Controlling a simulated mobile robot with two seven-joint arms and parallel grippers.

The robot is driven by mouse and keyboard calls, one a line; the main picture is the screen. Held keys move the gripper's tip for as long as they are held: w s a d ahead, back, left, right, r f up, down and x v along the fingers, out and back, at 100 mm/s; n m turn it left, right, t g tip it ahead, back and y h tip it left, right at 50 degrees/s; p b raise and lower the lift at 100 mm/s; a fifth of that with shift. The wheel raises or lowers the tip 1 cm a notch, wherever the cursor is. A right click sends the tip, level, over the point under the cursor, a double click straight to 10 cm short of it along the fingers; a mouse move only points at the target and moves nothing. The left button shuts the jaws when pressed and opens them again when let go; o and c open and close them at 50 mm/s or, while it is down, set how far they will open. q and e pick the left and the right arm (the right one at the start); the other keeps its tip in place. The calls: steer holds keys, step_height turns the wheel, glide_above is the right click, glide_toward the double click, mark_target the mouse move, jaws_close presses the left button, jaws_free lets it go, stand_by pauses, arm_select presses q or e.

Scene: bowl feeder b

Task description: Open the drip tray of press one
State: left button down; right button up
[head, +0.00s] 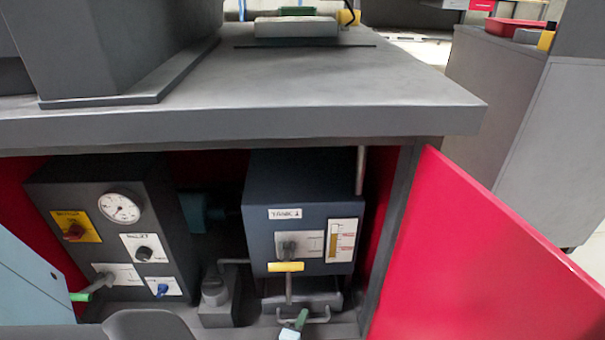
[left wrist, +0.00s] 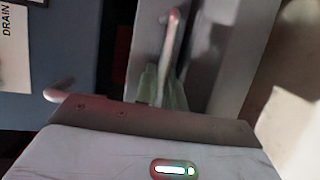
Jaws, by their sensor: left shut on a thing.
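The drip tray (head: 330,297) is a low grey tray under the dark blue tank labelled TANK 1 (head: 340,215), inside the open cabinet. Its pale bar handle (head: 325,319) sticks out in front. My left gripper (head: 301,319), with green fingertips, is shut on this handle at the bottom edge of the head view. In the left wrist view the green fingers (left wrist: 160,90) close around the handle (left wrist: 171,45), partly hidden by my gripper body. How far the tray stands out cannot be told. My right gripper is not in view.
A black unit (head: 105,185) with a gauge and knobs stands left, a small grey pump-like part (head: 215,290) between. The red door (head: 470,265) stands open at right. The grey worktop (head: 350,85) overhangs the cabinet.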

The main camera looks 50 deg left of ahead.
arm_select(q)
steer(key=s+d, duration=0.5)
steer(key=d, duration=0.1)
steer(key=shift+p, duration=0.45)
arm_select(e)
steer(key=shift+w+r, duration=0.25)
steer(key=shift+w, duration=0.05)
arm_select(q)
steer(key=shift+s+d, duration=0.1)
steer(key=c, duration=1.5)
jaws_free()
steer(key=shift+s, duration=0.1)
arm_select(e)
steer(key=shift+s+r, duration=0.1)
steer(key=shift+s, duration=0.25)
